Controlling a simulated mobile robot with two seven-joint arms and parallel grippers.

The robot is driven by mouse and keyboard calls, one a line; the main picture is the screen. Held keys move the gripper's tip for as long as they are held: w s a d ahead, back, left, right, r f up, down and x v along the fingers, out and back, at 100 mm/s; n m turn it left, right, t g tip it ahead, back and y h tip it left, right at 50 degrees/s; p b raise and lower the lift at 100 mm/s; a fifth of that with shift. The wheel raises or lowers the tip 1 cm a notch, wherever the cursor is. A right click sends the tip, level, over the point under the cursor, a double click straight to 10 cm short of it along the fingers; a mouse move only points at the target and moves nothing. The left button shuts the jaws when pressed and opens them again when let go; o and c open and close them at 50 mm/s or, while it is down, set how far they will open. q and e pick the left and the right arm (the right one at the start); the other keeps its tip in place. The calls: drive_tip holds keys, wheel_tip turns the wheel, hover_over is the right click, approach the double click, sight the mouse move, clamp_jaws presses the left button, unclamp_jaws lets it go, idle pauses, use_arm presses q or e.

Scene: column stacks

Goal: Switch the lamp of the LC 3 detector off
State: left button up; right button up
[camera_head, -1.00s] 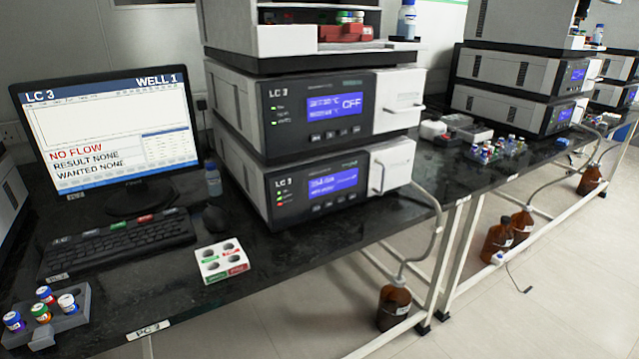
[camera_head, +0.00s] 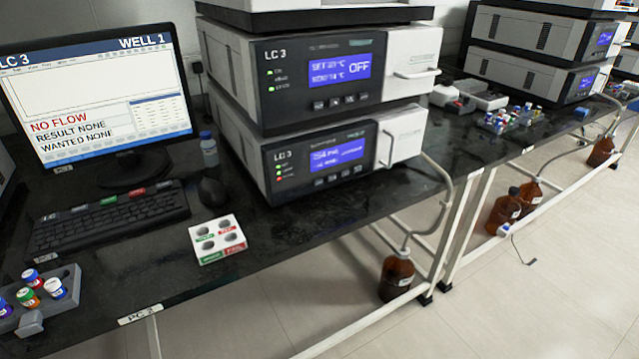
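The LC 3 stack stands on the black bench in the middle of the head view. Its lower LC 3 module (camera_head: 327,157) has a blue display (camera_head: 337,154) with small text, a row of small buttons under it and small indicator lights at its left. Which of the two modules is the detector I cannot read. The upper LC 3 module (camera_head: 333,79) has a display reading a set temperature, an actual temperature and OFF. The monitor (camera_head: 98,95) at the left is headed LC 3, WELL 1 and reads NO FLOW, RESULT NONE, WANTED NONE. Neither gripper shows.
On the bench (camera_head: 280,235) are a keyboard (camera_head: 108,215), a mouse (camera_head: 212,192), a white holder with round wells (camera_head: 217,239), a grey vial rack (camera_head: 62,312) and a blue-capped bottle (camera_head: 208,149). A brown bottle (camera_head: 396,277) stands on the floor. More stacks stand at the right.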

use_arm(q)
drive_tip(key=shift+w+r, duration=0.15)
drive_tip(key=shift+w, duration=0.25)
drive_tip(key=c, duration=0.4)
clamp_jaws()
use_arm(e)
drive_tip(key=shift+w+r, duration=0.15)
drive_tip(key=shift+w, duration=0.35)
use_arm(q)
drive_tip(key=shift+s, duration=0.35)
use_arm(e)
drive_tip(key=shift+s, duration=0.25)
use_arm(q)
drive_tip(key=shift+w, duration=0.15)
